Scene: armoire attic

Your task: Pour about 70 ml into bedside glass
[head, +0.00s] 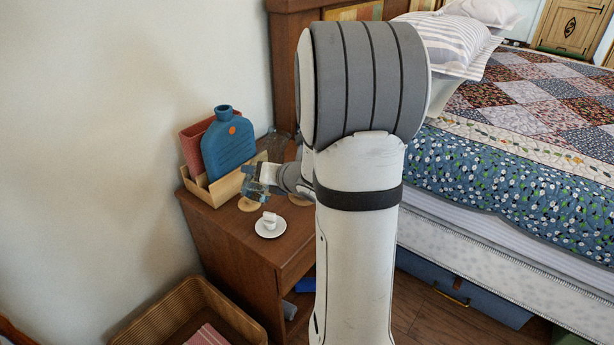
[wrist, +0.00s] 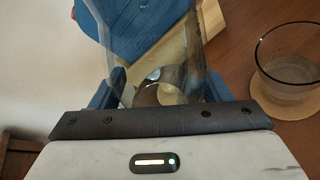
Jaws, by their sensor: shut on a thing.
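My gripper (wrist: 160,92) is shut on a clear glass vessel (wrist: 150,52), with blue fingers on both sides of it. In the head view my gripper (head: 256,186) and the vessel are small and partly blend together, above the nightstand. I cannot tell how much liquid the vessel holds or how far it tilts. A clear glass (wrist: 292,72) stands on a round tan coaster (wrist: 283,107) to the right of my gripper in the wrist view, apart from the held vessel. Its level is hard to read.
A blue bottle-shaped thing (head: 228,145) stands in a wooden holder (head: 224,187) by the wall. A white cup (head: 269,219) on a saucer (head: 271,229) sits near the front of the wooden nightstand (head: 230,232). A wicker basket (head: 150,325) is below, and the bed (head: 520,140) is at right.

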